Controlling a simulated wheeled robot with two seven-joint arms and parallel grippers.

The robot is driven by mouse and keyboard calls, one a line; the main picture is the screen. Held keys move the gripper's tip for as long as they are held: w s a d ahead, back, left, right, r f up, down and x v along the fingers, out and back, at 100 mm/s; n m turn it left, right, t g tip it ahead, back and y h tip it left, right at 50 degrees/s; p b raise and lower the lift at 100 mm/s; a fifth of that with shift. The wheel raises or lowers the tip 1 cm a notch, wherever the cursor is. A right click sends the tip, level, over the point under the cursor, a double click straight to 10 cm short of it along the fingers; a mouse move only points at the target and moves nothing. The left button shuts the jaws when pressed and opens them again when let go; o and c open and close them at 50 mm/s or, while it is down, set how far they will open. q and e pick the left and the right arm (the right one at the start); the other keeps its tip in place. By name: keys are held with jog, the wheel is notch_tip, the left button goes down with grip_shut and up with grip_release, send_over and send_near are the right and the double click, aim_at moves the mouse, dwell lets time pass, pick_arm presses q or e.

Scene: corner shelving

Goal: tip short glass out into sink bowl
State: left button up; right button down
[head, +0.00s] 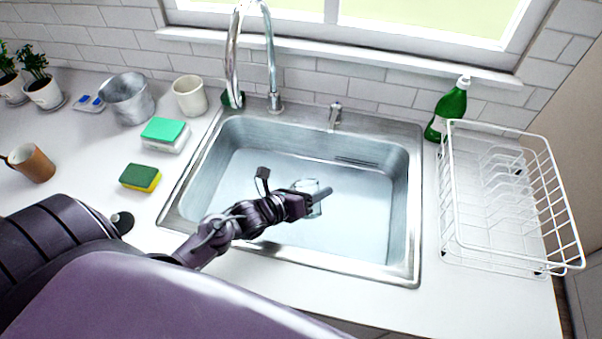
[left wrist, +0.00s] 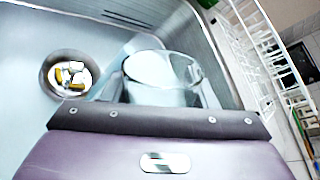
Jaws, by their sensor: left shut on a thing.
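The short glass (head: 312,187) is clear and sits between the fingers of my left gripper (head: 316,198), over the sink bowl (head: 370,215). My left gripper is shut on it. In the left wrist view the glass (left wrist: 160,70) shows just beyond the gripper, with its round rim visible. It looks tilted, but I cannot tell how far. I cannot make out any contents in it. The steel sink bowl's drain (left wrist: 70,75) holds yellow and white bits. In the head view my left gripper and arm hide the drain. My right gripper is not in view.
The tall faucet (head: 272,60) stands behind the bowl. A white wire dish rack (head: 500,195) and green bottle (head: 450,108) are on the right. A sponge (head: 140,177), white cup (head: 190,96), metal pot (head: 127,98) and brown mug (head: 32,163) stand on the left counter.

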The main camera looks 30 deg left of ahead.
pick_arm(q)
jog(key=shift+w+r, duration=0.1)
jog(key=shift+r, duration=0.1)
jog(key=r+n+p, duration=0.1)
jog(key=p, duration=0.1)
jog(key=shift+g+p, duration=0.35)
jog(key=shift+g, duration=0.05)
jog(key=shift+n+p, duration=0.3)
jog(key=shift+f, duration=0.2)
jog(key=shift+g+h, duration=0.3)
jog(key=shift+r+p, duration=0.1)
jog(key=shift+p, duration=0.2)
jog(key=shift+w+a+r+n+p, duration=0.1)
jog(key=shift+r+n+p, duration=0.25)
jog(key=shift+p, duration=0.5)
jog(key=shift+f+g, duration=0.2)
jog(key=shift+g, duration=0.2)
